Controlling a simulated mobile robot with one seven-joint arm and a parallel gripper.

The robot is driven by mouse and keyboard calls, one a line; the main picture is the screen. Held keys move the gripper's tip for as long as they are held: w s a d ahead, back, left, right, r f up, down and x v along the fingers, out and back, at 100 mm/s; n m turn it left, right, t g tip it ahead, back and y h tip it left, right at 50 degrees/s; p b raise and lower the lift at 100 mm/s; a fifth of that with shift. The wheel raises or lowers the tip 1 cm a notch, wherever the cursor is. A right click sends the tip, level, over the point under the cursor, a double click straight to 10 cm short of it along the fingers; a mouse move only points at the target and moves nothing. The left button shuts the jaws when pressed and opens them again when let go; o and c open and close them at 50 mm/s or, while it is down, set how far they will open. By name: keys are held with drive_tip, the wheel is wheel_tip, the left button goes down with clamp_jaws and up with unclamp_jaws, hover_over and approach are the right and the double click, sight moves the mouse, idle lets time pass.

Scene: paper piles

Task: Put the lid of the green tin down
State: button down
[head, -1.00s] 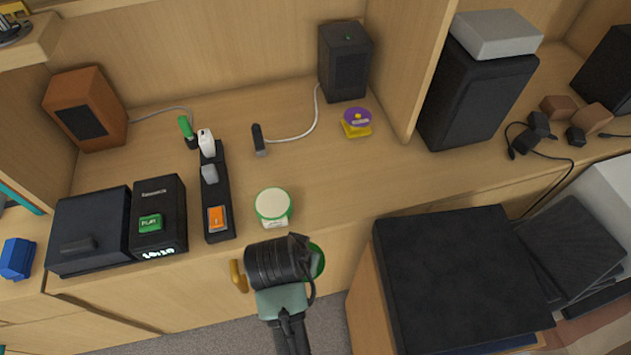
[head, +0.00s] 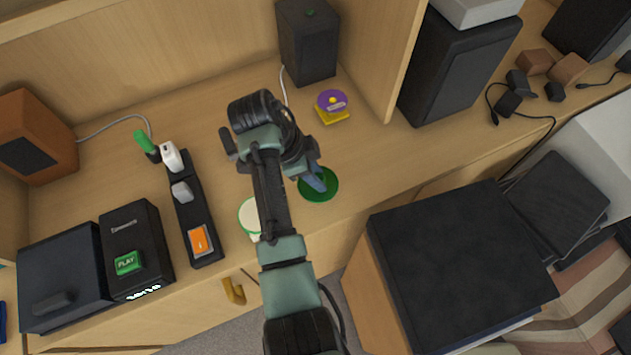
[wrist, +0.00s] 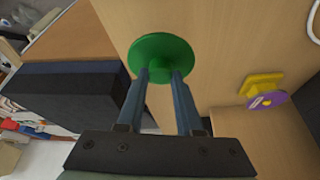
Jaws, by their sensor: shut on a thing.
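The green lid (head: 319,185) is a round disc over the desk top, right of the tin. In the wrist view the lid (wrist: 162,58) sits at the fingertips of my gripper (wrist: 160,77), which is shut on it. My gripper (head: 316,178) also shows in the head view, reaching to the lid from the left. The lid looks close to the desk surface, but I cannot tell whether it touches. The tin (head: 248,214), pale with a green rim, stands open near the desk's front edge, partly hidden by my arm.
A purple and yellow tape dispenser (head: 333,105) stands behind the lid, with a dark speaker (head: 307,42) farther back. A power strip (head: 194,215) lies left of the tin. Bare desk surrounds the lid. A black-topped box (head: 455,265) stands in front to the right.

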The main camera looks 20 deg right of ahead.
drive_tip(key=shift+f, duration=2.2)
drive_tip(key=c, duration=0.6)
unclamp_jaws()
drive_tip(key=shift+o, duration=0.2)
drive_tip(key=v, duration=1.2)
drive_tip(key=shift+a, duration=0.15)
